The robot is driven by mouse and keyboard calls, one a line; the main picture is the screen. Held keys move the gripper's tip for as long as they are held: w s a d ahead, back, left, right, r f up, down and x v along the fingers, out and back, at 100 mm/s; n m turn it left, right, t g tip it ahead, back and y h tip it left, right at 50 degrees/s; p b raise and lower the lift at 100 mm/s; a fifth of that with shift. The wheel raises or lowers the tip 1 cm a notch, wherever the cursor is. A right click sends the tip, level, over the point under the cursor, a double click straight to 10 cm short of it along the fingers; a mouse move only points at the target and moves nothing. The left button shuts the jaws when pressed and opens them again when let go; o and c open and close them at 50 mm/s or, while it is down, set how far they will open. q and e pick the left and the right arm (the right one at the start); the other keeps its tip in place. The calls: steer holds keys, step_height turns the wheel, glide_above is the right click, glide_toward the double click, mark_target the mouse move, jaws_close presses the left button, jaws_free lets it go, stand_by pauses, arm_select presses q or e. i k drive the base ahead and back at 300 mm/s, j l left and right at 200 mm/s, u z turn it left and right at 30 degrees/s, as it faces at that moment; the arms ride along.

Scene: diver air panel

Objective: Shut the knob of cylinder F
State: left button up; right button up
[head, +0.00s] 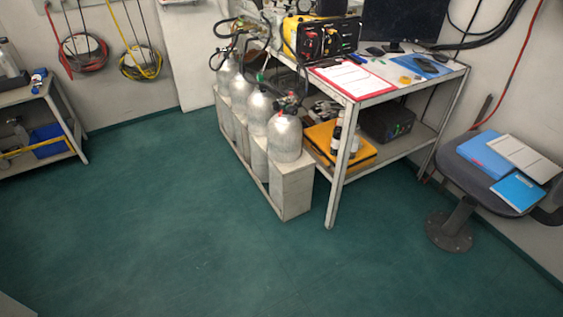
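Several silver-grey gas cylinders stand upright in a row in a pale metal rack (291,190), left of a workbench. The nearest cylinder (285,138) has a dark valve with a small red part on top (289,104). The one behind it (260,106) has a green part at its valve (260,77). Black hoses run from the valves up toward the bench. No letters are readable on the cylinders, so I cannot tell which one is F. Whether any knob is open or shut is too small to see. Neither of my grippers is in view.
The workbench (372,92) carries a yellow and black air panel (321,38), a red-edged clipboard (352,79) and a monitor. A chair (470,168) with blue folders stands at right. A shelf (30,100) is at left. The green floor (150,220) in front is clear.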

mark_target(290, 109)
steer(key=i+u, duration=0.2)
steer(key=i, duration=0.3)
steer(key=i+l+u, duration=0.2)
steer(key=i, duration=0.35)
steer(key=i+l+u, duration=0.25)
steer(key=i, duration=0.25)
steer(key=i+l+u, duration=0.2)
steer(key=i, duration=0.3)
